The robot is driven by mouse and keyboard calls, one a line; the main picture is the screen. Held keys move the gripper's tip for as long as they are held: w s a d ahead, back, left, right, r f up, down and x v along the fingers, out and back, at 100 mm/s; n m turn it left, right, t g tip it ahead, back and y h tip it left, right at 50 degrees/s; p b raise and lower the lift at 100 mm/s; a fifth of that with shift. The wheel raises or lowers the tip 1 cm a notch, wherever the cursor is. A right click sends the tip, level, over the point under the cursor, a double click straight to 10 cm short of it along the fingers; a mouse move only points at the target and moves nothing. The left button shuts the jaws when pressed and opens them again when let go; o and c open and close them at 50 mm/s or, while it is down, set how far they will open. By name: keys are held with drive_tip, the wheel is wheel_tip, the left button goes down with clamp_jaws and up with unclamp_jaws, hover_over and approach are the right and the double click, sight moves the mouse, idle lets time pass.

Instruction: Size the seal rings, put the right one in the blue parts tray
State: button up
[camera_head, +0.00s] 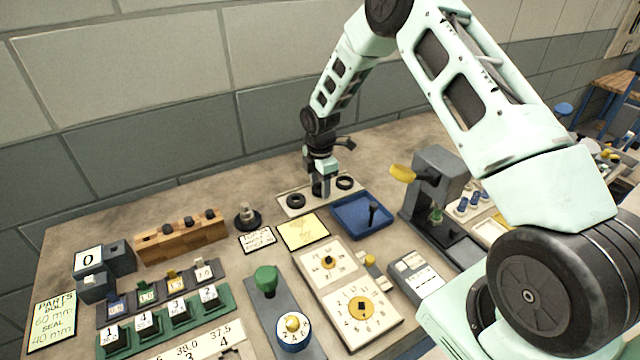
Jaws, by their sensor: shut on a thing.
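A pale ring tray (283,207) lies near the wall in the middle of the bench. One black seal ring (296,201) lies on its left part and another black seal ring (345,182) on its right part. My gripper (321,190) points down between them, low over the tray. It is shut on a dark thing, apparently a seal ring, mostly hidden by the fingers. The blue parts tray (340,212) sits just right and in front of the ring tray. A dark upright peg-like part (373,212) is in it.
A grey press-like device (438,170) with a yellow handle stands right of the blue tray. A wooden block rack (183,238) stands at back left.

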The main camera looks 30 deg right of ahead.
drive_tip(key=shift+f, duration=0.2)
idle(0.4)
drive_tip(key=o, duration=1.1)
drive_tip(key=shift+c, duration=0.2)
drive_tip(key=shift+r, duration=0.1)
drive_tip(key=shift+o, duration=0.2)
drive_tip(key=shift+w+r+p, duration=0.1)
drive_tip(key=shift+r+p, duration=0.2)
drive_tip(key=shift+r, duration=0.1)
drive_tip(key=shift+o, duration=0.9)
drive_tip(key=shift+r, duration=0.35)
wheel_tip(320, 180, up, 6)
drive_tip(key=p, duration=0.4)
drive_tip(key=shift+f, duration=0.1)
